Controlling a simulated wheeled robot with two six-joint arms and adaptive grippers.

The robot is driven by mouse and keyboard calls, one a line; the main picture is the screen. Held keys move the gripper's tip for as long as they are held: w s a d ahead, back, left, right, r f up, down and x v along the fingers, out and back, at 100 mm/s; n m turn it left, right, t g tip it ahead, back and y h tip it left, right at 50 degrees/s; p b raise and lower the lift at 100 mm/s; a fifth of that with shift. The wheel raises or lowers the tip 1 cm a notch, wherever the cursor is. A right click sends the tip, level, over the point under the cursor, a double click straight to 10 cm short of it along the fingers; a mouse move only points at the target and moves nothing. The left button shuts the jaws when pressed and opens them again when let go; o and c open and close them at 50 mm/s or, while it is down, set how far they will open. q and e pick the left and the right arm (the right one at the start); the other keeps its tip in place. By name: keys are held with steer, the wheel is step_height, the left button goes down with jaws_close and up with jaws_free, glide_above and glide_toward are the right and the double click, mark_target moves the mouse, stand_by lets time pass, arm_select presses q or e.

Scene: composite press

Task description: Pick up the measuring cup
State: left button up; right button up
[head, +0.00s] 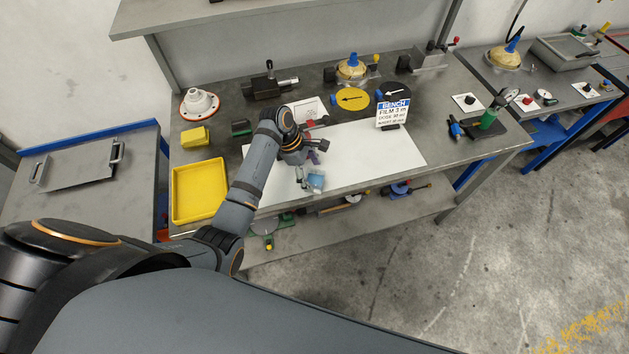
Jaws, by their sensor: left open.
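My left arm reaches over the bench from the left, and its open gripper (311,163) is low over the white mat (370,150). A small light-blue, see-through vessel (316,181), which looks like the measuring cup, stands on the mat near the bench's front edge. It is just in front of the gripper's fingers. I cannot tell whether they touch it. A small purple piece (313,157) shows by the fingers, partly hidden. My right gripper is not in view.
A yellow tray (200,190) and a yellow block (195,137) are on the left of the bench. A sign (393,114) stands at the mat's back right. The mat's right part is clear.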

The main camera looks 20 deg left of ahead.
arm_select(q)
steer(key=shift+x, duration=1.05)
steer(key=shift+d+f, duration=0.1)
steer(key=c, duration=1.2)
steer(key=shift+c, duration=0.2)
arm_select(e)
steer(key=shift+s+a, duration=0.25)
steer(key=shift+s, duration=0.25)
